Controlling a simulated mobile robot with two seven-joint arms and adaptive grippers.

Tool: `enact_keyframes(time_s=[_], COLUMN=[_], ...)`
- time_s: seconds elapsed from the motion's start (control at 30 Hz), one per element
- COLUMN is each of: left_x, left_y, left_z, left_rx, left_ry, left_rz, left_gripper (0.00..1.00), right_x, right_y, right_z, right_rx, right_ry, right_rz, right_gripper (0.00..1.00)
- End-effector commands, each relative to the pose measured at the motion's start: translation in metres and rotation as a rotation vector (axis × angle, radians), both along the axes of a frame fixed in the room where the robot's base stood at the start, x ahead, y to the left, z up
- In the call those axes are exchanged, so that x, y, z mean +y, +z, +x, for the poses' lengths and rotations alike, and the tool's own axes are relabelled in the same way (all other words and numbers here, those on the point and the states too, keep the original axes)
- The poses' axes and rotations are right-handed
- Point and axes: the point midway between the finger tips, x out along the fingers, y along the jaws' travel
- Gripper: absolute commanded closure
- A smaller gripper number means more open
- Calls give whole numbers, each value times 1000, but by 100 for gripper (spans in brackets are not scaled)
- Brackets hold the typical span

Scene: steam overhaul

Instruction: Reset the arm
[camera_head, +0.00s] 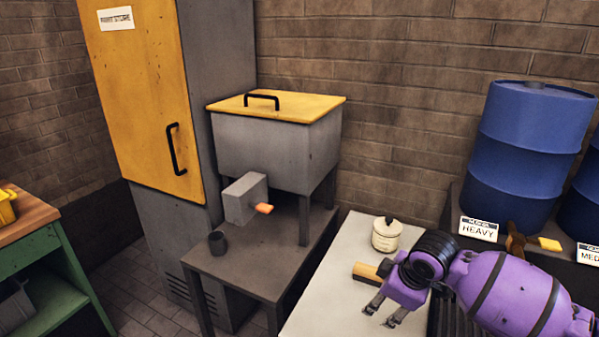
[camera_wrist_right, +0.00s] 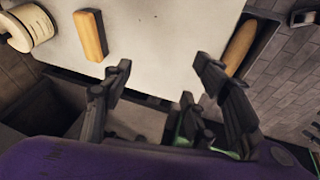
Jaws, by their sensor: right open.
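My right gripper (camera_head: 384,313) is on the purple arm at the lower right of the head view, over the front right part of the white-topped table (camera_head: 335,260). In the right wrist view its two dark fingers (camera_wrist_right: 160,80) are spread apart with nothing between them. A wooden-backed block, perhaps a brush (camera_wrist_right: 90,35), lies on the white top ahead of the fingers; in the head view it (camera_head: 368,271) is partly hidden by my arm. My left gripper is not in view.
A cream lidded jar (camera_head: 386,236) stands on the white table. Left of it, a grey table (camera_head: 250,250) bears a yellow-lidded bin with a spout and a dark cup (camera_head: 217,243). A yellow-doored cabinet (camera_head: 140,90) stands behind. Blue drums (camera_head: 525,150) are at right.

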Motion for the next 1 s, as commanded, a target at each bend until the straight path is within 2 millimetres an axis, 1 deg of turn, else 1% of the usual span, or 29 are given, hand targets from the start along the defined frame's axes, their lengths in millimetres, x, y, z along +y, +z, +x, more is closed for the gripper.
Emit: enact_keyframes(time_s=[0.03,0.1,0.17,0.23,0.37,0.47,0.57,0.67,0.7,0.77,0.8,0.87,0.9,1.0], left_x=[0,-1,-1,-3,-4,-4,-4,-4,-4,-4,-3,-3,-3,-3], left_y=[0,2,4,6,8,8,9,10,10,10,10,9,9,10], left_z=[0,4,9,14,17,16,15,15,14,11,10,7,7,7], left_rx=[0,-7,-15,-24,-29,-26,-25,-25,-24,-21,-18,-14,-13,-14], left_ry=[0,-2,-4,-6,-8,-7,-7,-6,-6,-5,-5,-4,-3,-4], left_rz=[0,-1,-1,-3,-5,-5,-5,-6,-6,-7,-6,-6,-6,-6], left_gripper=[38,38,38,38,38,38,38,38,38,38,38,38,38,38], right_x=[16,34,48,60,79,84,80,66,60,49,42,31,24,13], right_y=[-6,-12,-19,-27,-47,-66,-87,-110,-120,-135,-145,-162,-172,-195], right_z=[5,11,13,10,-7,-32,-66,-107,-125,-155,-176,-211,-235,-285], right_rx=[-53,-132,-190,-246,-333,-394,-444,-476,-481,-481,-475,-456,-436,-374], right_ry=[-8,-26,-45,-72,-141,-224,-329,-440,-485,-554,-601,-671,-715,-810], right_rz=[49,121,180,249,373,465,535,567,570,566,557,536,518,483], right_gripper=[46,46,46,46,46,46,46,46,46,46,46,46,46,46])
